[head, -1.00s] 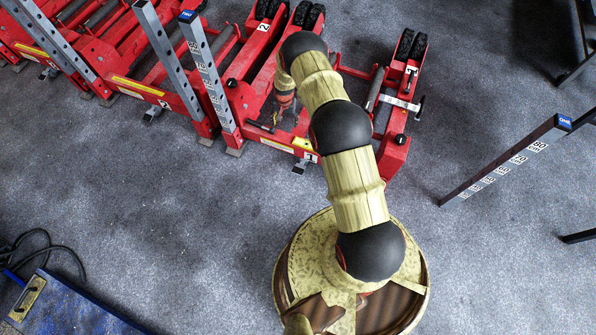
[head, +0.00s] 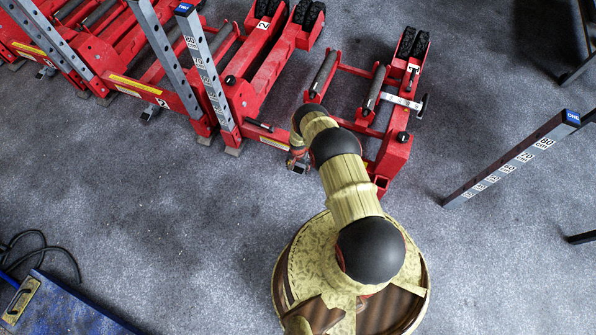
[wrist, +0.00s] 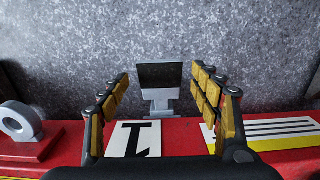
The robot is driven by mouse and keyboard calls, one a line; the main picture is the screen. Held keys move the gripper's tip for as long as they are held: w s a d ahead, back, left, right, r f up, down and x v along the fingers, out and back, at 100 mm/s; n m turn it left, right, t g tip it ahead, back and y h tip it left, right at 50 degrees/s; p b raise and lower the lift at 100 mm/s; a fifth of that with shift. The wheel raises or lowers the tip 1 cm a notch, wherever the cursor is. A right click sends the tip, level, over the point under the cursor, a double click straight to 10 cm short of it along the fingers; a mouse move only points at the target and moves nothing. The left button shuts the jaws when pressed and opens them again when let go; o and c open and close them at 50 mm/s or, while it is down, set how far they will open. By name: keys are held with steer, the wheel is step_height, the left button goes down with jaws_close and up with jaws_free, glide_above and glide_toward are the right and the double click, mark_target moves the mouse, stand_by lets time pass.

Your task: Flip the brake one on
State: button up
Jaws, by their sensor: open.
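The red trolley jack unit numbered 1 (head: 398,150) stands ahead of my base. In the wrist view its brake pedal (wrist: 160,84) is a dark plate on a grey bracket, sticking out from the red frame over the floor. A white label with a black 1 (wrist: 133,139) sits on the frame beside it. My gripper (wrist: 160,88) is open and empty, with one finger on each side of the pedal in the picture. I cannot tell whether it touches the pedal. In the head view my gripper (head: 298,160) is at the frame's front edge and mostly hides the pedal.
A grey upright post (head: 208,75) rises left of my gripper. A round grey lug (wrist: 18,122) sits on the red frame at left. More red jack units (head: 110,60) stand left. A dark numbered post (head: 510,160) stands right.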

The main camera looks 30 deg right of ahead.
steer(key=shift+f+b, duration=0.3)
steer(key=shift+f, duration=0.8)
steer(key=shift+c, duration=1.1)
jaws_close()
